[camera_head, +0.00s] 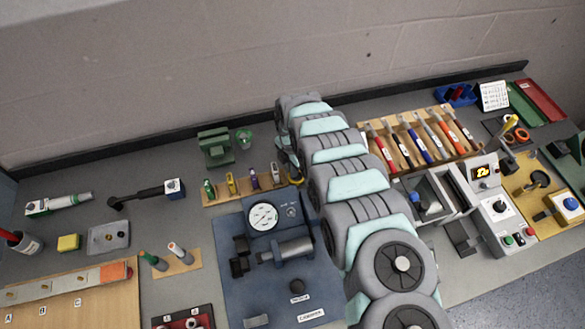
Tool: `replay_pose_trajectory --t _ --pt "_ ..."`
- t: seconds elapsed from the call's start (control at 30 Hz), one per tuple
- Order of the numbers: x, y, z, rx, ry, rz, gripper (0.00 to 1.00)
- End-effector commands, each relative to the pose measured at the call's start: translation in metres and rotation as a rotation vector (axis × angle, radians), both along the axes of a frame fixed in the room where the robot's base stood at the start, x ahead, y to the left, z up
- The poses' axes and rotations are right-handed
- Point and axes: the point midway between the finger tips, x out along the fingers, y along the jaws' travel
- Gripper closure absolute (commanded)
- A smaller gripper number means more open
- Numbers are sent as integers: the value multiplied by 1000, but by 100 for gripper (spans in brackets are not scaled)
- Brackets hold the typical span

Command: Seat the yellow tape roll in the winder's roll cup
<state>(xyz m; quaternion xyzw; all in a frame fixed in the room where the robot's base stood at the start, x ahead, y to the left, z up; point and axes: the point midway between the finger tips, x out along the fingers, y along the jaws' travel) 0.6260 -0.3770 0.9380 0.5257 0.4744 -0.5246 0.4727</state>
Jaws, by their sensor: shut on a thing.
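My gripper (290,166) shows only in part beside my arm's far end, over the right end of a small wooden rack. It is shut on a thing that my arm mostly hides. A small yellow edge (295,180) shows just below it, probably the yellow tape roll; its shape is not clear. A green machine (215,146) stands at the back, left of my gripper, with a small green cup-like piece (244,138) at its right. I cannot tell for sure which part is the winder's roll cup.
The wooden rack (222,197) holds several small coloured items. A blue plate (230,270) with a gauge (263,216) lies in front. A pen rack (432,137) and a control box (495,207) stand right of my arm. Bare bench shows left of the green machine.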

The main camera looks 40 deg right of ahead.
Motion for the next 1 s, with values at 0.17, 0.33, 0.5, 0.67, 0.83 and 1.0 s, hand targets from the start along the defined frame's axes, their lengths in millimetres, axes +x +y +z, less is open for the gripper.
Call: replay_pose_trajectory --t 0.17,0.33,0.5,0.67,0.83,1.0 --pt "0 -1 -1 -2 -1 -1 100" --pt "0 -1 -4 -2 -1 -1 100" --pt "0 -1 -4 -2 -1 -1 81" --pt "0 -1 -4 -2 -1 -1 69" --pt "0 -1 -4 -2 -1 -1 69" --pt "0 -1 1 -2 -1 -1 69"
